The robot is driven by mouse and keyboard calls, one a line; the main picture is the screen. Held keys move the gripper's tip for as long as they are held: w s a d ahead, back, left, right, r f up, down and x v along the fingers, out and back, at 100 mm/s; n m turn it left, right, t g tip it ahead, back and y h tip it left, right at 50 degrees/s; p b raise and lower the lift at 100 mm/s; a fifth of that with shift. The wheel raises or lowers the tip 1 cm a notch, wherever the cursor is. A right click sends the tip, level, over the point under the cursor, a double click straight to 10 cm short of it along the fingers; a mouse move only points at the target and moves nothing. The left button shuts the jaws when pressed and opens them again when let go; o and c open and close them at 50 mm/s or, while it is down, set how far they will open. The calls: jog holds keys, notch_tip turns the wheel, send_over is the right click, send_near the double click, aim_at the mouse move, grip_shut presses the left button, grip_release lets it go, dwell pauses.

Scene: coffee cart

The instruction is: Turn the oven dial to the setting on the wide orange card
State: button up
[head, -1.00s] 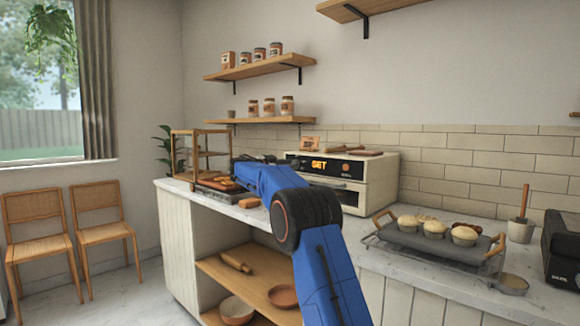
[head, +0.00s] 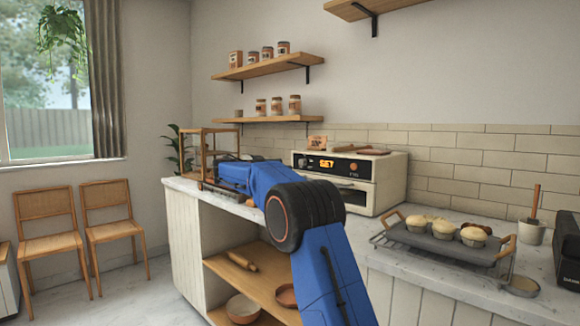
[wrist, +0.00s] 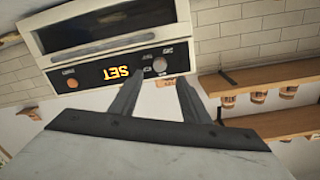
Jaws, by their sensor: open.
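The cream oven (head: 392,185) stands on the counter, with a black control panel (head: 338,166) and a lit display (head: 327,163) reading SET. In the wrist view the oven is upside down, its panel (wrist: 93,77) facing me. A grey dial (wrist: 160,65) and an orange round knob (wrist: 72,84) flank the display. My gripper (wrist: 160,80) is open and empty, its fingertips near the grey dial; contact is not visible. An orange card (head: 317,142) stands on the oven top; its marking is too small to read. The arm hides the gripper in the head view.
A wooden rack (head: 205,150) stands at the counter's far left end. A grey tray with muffins (head: 445,240) is on the right, beside a small pot (head: 531,232). Shelves with jars (head: 268,125) hang above.

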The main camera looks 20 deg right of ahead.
jog(key=v, duration=0.7)
jog(key=shift+a, duration=0.3)
jog(key=s+d+f+n+y, duration=0.1)
jog(key=s+f+n+y, duration=0.2)
jog(key=s, duration=0.7)
jog(key=s+d+f+n+g+y, duration=0.1)
jog(key=s+f+n+y, duration=0.25)
jog(key=s, duration=0.65)
jog(key=s+f+n+y, duration=0.2)
jog(key=s+f+n, duration=0.15)
jog(key=s, duration=0.75)
jog(key=s+a+f+n+y, duration=0.2)
jog(key=s+a+f, duration=0.2)
jog(key=s+f, duration=0.3)
jog(key=s+a+f+n+y, duration=0.3)
jog(key=s+f, duration=0.5)
jog(key=s, duration=0.6)
jog(key=s+a+f+n+y, duration=0.3)
jog(key=s+a+f, duration=0.2)
jog(key=s, duration=0.6)
notch_tip(320, 180, down, 3)
jog(key=shift+s+r, duration=0.15)
jog(key=shift+r, duration=0.05)
jog(key=shift+y, duration=0.25)
